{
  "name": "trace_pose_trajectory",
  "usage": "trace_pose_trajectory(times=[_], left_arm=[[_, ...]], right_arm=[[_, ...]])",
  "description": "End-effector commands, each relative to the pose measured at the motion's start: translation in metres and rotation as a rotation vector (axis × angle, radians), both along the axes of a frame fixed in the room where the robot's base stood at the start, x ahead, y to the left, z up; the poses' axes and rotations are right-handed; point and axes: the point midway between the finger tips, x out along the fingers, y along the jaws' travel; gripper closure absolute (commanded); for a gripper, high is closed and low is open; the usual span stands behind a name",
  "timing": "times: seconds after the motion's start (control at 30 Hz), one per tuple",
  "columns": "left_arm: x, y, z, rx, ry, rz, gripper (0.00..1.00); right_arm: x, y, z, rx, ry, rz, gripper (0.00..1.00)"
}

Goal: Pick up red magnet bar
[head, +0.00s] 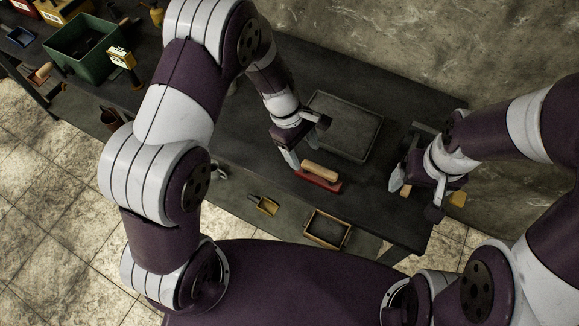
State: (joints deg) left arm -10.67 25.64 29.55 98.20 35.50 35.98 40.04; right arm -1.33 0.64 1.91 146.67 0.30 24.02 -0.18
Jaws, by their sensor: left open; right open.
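The red magnet bar (318,181) lies on the dark table. It has a red base and a light wooden handle (320,171) along its top. My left gripper (306,143) is open and empty, just beyond and slightly left of the bar. Its near finger shows close to the bar's left end; I cannot tell whether it touches. My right gripper (416,196) is open near the table's right side, well apart from the bar.
A grey rectangular tray (377,135) lies behind the bar. A wood-framed box (309,229) and a yellow scoop (267,205) sit on a lower shelf in front. A green bin (85,50) stands at the far left. A stone wall (430,45) rises behind the table.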

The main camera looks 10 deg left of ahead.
Motion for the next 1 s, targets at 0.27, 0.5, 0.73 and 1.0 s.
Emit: trace_pose_trajectory(times=[0.27, 0.5, 0.73, 1.0], left_arm=[[0.006, -0.013, 0.000, -0.019, 0.068, 0.199, 0.34], [0.000, -0.032, -0.048, -0.017, 0.067, 0.200, 0.34], [-0.002, -0.046, -0.075, -0.015, 0.068, 0.199, 0.34], [-0.004, -0.060, -0.108, -0.017, 0.064, 0.199, 0.34]], right_arm=[[0.000, 0.000, 0.000, 0.000, 0.000, 0.000, 0.15], [0.000, 0.000, 0.000, 0.000, 0.000, 0.000, 0.15], [0.000, 0.000, 0.005, 0.000, 0.000, 0.000, 0.15], [0.000, 0.000, 0.006, 0.000, 0.000, 0.000, 0.15]])
